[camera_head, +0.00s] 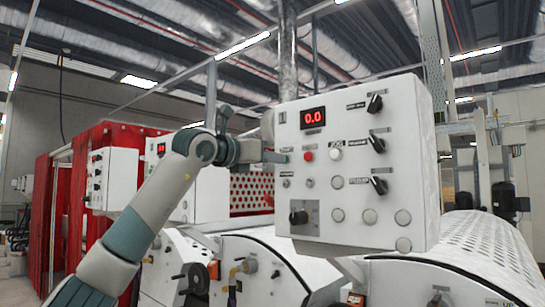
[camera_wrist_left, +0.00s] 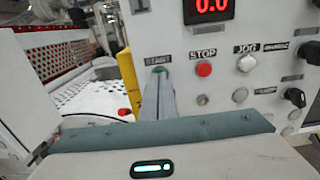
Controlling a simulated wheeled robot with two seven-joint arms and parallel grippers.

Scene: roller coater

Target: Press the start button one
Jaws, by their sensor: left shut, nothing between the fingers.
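The white control panel (camera_head: 350,215) hangs at the centre right of the head view, with a red "0.0" display (camera_head: 313,117). In the left wrist view, a green button (camera_wrist_left: 159,69) sits below a START label (camera_wrist_left: 158,59), left of the red STOP button (camera_wrist_left: 204,69). My left gripper (camera_head: 283,157) reaches in from the left, shut and empty, its tips at the panel's left side. In the left wrist view its fingers (camera_wrist_left: 159,78) point at the green button and cover its lower part; I cannot tell whether they touch it. My right gripper is in neither view.
The red STOP button also shows in the head view (camera_head: 308,156), beside the white JOG button (camera_head: 336,154). Black knobs (camera_head: 375,103) line the panel's right side. A perforated roller cover (camera_head: 470,250) lies below right. Red guarding (camera_head: 95,180) stands on the left.

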